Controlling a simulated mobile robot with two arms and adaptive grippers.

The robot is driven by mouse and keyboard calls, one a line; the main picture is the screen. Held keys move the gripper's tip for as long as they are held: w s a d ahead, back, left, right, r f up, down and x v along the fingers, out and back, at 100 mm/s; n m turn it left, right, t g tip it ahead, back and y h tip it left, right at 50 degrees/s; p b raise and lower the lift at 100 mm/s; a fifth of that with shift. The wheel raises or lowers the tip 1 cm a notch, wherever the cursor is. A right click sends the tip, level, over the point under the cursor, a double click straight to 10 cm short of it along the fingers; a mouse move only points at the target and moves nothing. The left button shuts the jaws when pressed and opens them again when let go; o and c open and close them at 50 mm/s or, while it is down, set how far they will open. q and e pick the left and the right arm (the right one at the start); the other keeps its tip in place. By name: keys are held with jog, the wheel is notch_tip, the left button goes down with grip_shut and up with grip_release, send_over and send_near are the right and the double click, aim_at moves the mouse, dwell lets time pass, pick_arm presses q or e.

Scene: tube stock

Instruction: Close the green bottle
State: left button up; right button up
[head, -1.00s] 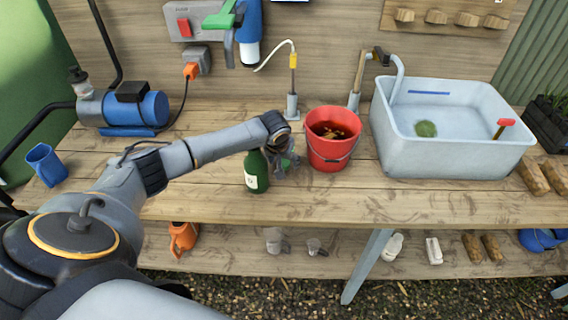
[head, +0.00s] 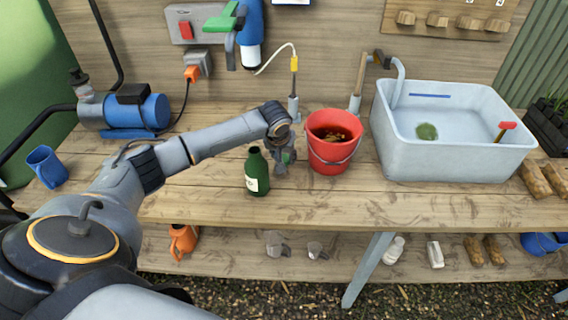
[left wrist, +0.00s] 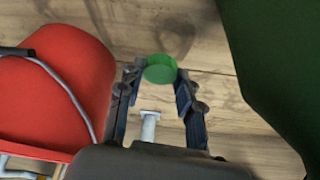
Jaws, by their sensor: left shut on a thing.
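The green bottle (head: 257,174) stands upright on the wooden bench, with a pale label and an open neck with no cap on it. It fills the right of the left wrist view (left wrist: 275,55), beside the gripper and apart from it. My left gripper (head: 285,160) is just right of the bottle, between it and the red bucket. It is shut on a round green cap, which shows between the fingertips (left wrist: 157,72) in the left wrist view; the cap (left wrist: 160,68) is held over the bench. My right gripper is not in view.
The red bucket (head: 330,158), holding dark liquid, stands close to the gripper's right. A pale sink (head: 450,160) is further right. A blue pump (head: 145,112) and blue cup (head: 47,166) are at left. The bench left of the bottle is clear.

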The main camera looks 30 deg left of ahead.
aim_at(284, 159)
pick_arm(q)
notch_tip(284, 159, up, 7)
jog(key=shift+f, duration=0.15)
dwell(0.4)
